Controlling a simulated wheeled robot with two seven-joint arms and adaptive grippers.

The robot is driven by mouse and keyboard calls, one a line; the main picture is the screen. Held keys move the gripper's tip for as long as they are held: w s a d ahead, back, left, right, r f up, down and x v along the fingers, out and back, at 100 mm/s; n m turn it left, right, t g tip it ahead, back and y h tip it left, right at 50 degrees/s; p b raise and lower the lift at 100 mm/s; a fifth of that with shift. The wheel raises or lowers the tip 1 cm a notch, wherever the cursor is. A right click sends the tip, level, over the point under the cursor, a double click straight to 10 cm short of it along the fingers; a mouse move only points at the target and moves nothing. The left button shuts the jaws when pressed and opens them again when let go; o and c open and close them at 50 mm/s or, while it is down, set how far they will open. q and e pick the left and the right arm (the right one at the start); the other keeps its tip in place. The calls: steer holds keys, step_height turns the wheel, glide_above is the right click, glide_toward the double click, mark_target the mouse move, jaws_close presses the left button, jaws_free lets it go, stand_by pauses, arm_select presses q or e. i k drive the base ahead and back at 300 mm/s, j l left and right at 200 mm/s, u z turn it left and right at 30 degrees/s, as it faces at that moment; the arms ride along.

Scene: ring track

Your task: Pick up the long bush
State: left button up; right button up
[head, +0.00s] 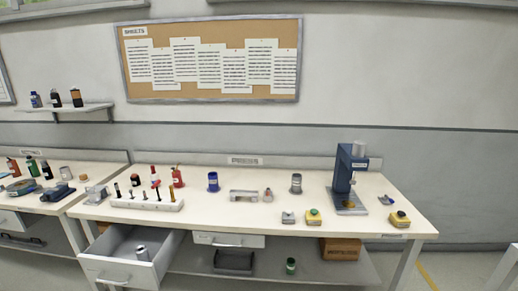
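I cannot tell for certain which thing is the long bush. A larger grey cylinder (296,184) with a dark band stands on the bench top (230,216), right of the middle. A small pinkish-grey piece (268,195) stands left of it, beside a light grey bracket (243,196). Neither of my grippers shows in the head view.
A blue press (349,180) stands at the bench's right. A white rack (147,203) with several upright pins is at the left. Button boxes (313,217) sit near the front edge. A dark tray (233,262) and wooden box (340,249) are on the lower shelf.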

mark_target(142, 255)
steer(key=u, duration=1.4)
